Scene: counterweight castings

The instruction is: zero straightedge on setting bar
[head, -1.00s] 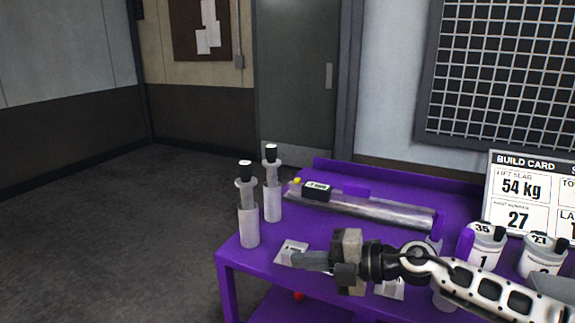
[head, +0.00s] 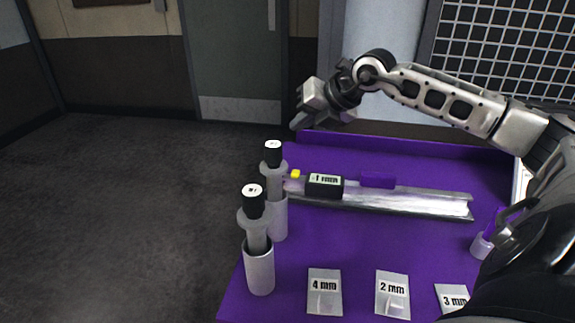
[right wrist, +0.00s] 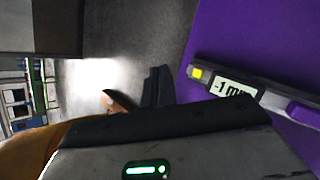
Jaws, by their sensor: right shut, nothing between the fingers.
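The straightedge lies along a silver setting bar (head: 425,205) on the purple bench. It has a black display block (head: 324,186) that seems to read -1 mm, a yellow button (head: 295,174) at its left end and a purple grip (head: 378,180). In the right wrist view the display (right wrist: 232,88) and yellow button (right wrist: 199,74) show at the right, clear of the fingers. My right gripper (head: 299,122) is shut and empty. In the head view it appears above and beyond the button end, apart from the straightedge. My left gripper is out of view.
Two grey cylinders with black-topped plungers (head: 259,270) (head: 277,215) stand at the bench's left edge. Tags marked 4 mm (head: 324,292), 2 mm (head: 392,295) and 3 mm (head: 453,299) lie in front. Purple bench top (head: 350,245) between tags and bar is clear.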

